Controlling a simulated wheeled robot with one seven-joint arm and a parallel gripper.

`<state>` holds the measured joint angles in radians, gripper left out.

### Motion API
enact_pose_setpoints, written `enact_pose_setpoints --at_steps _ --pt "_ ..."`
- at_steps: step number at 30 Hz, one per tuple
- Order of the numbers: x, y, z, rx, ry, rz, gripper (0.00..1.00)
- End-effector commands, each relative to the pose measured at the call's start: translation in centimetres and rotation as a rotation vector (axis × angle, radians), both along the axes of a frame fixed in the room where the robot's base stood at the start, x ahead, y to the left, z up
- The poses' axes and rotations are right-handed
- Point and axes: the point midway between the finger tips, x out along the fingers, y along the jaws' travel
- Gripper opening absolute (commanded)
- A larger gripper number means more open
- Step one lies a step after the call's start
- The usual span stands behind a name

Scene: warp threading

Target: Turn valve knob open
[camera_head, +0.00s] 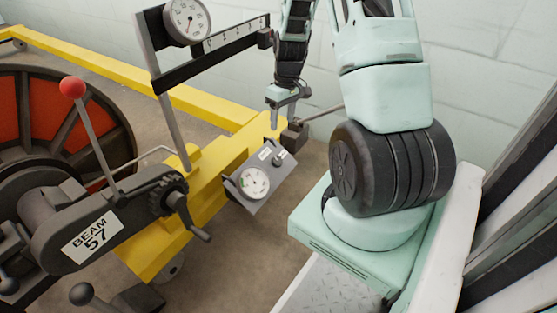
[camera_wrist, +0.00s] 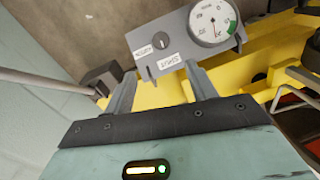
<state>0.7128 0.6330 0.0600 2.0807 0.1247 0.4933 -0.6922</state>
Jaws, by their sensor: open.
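The valve knob (camera_head: 278,160) is a small dark knob on a tilted grey panel (camera_head: 262,199) fixed to the yellow frame. It also shows in the wrist view (camera_wrist: 158,43), with white labels beside it, one reading SHUT (camera_wrist: 169,61) and the other apparently OPEN (camera_wrist: 142,52). Where the knob points is too small to tell. A round gauge (camera_head: 254,183) sits on the same panel. My gripper (camera_head: 282,120) is beyond the panel in the head view. In the wrist view my gripper (camera_wrist: 161,70) is open and empty, its fingers apart, with the knob seen beyond the gap.
A dark block with a grey rod (camera_head: 295,136) sits close by my gripper and shows in the wrist view (camera_wrist: 100,80). A crank handle (camera_head: 190,215), a red-tipped lever (camera_head: 73,88) and a scale arm (camera_head: 210,55) stand left of the panel. A pale wall is behind.

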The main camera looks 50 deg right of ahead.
Motion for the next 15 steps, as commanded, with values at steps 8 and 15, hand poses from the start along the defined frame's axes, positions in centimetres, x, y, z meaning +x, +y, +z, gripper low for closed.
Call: enact_pose_setpoints --at_steps 8,15 --pt "0.0 0.8 -6.3 0.002 0.003 -0.001 0.56" --pt "0.0 1.3 -11.2 0.001 0.003 0.0 0.56"
